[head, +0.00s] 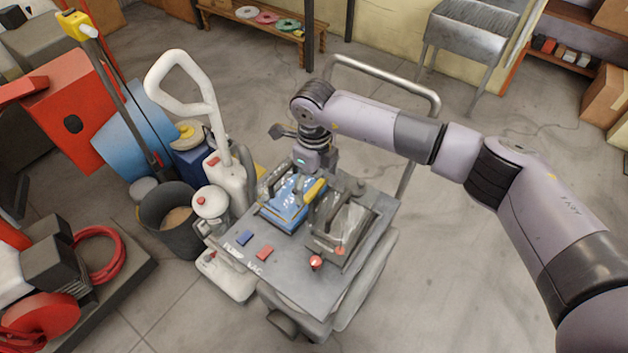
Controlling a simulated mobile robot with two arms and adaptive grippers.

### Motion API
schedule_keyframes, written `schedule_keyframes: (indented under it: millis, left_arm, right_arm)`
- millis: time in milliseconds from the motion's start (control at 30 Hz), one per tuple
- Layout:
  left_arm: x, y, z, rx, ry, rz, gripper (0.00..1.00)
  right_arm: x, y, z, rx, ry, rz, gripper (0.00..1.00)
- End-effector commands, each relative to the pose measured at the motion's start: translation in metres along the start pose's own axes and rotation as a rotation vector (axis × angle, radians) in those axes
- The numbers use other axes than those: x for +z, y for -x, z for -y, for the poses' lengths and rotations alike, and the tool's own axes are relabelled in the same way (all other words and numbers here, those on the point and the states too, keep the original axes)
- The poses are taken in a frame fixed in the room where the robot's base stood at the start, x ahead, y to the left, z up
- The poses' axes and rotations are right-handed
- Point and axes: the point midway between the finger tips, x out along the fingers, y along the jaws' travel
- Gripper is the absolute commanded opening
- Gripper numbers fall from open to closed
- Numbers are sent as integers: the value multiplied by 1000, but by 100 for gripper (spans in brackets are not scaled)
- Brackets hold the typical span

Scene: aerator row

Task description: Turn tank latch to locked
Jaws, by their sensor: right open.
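A grey cart (285,275) stands in the middle of the head view, with a blue tank-like unit (285,208) and a grey, partly clear unit (345,228) on its top. A yellow handle-like piece (315,189) sits at the blue unit's right edge; it may be the tank latch, but I cannot tell its position. My right gripper (307,178) points down just above the blue unit's back, close to the yellow piece. It is open, and its fingertips are small and partly hidden. I cannot see whether it touches anything. My left gripper is out of view.
A red knob (316,262), a blue block (245,237) and a red block (265,252) are on the cart's front. A white upright vacuum (228,170) and a dark bucket (167,216) stand close on the left. The floor (450,290) right of the cart is clear.

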Motion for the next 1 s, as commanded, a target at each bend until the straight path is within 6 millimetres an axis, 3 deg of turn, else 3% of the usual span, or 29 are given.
schedule_keyframes:
  millis: [200, 467, 1000]
  left_arm:
    - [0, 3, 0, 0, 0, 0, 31]
    - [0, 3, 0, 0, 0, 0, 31]
    - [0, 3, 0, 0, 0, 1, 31]
  right_arm:
    - [0, -15, 0, 0, 1, 0, 83]
    - [0, -16, 0, -1, 1, 0, 83]
    - [0, -15, 0, -1, 1, 0, 47]
